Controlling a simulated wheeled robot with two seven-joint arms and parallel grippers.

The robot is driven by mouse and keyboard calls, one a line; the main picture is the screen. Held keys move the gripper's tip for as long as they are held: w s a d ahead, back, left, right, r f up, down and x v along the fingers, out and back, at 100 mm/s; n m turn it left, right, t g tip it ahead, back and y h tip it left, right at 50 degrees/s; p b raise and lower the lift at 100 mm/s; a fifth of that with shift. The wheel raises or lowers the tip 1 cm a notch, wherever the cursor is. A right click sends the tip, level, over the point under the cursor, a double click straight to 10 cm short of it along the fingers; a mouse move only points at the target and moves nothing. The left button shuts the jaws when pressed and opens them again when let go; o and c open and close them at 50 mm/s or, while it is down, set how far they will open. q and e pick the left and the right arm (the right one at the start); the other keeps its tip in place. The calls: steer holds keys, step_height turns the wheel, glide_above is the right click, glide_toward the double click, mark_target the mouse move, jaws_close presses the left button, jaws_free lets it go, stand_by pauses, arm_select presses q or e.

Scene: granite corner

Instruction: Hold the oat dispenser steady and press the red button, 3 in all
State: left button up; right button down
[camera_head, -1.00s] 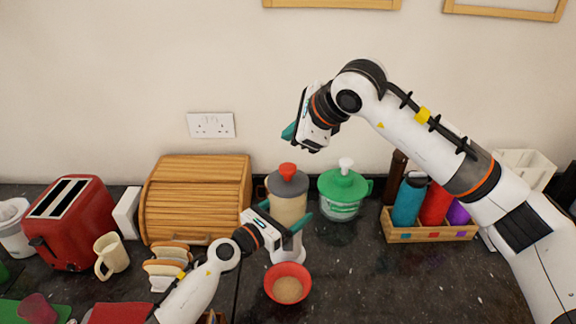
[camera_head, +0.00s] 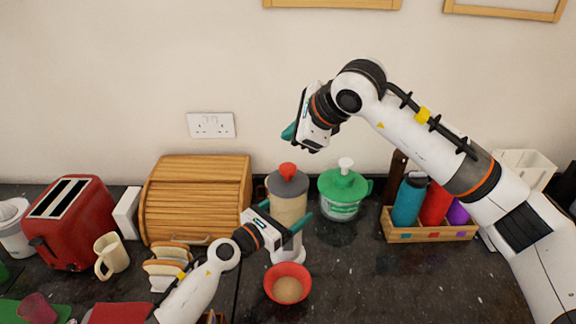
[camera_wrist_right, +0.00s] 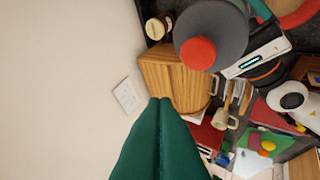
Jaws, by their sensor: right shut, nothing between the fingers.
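The oat dispenser (camera_head: 287,207) stands on the dark counter, a clear body of pale oats under a grey lid. Its red button (camera_head: 288,170) tops the lid and also shows in the right wrist view (camera_wrist_right: 198,53). My left gripper (camera_head: 283,214) has its teal fingers on either side of the dispenser's body and appears closed on it. A red bowl (camera_head: 270,283) with some oats sits in front of the dispenser's base. My right gripper (camera_head: 289,132) is shut and empty, above the red button and apart from it.
A green-lidded container (camera_head: 343,190) with a white knob stands just right of the dispenser. A wooden bread box (camera_head: 197,195) is left. A crate (camera_head: 430,234) of bottles stands right. The wall is close behind. Counter right of the bowl is clear.

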steer(key=shift+r, duration=0.1)
stand_by(0.5)
step_height(320, 180, up, 4)
steer(key=shift+f, duration=0.15)
glide_toward(282, 163)
steer(key=shift+w+r+x, duration=0.1)
steer(key=shift+r+x, duration=0.05)
steer(key=shift+x, duration=1.1)
steer(key=shift+w+r+x, duration=0.15)
steer(key=shift+x, duration=1.1)
steer(key=shift+a+f, duration=0.15)
steer(key=shift+f, duration=0.3)
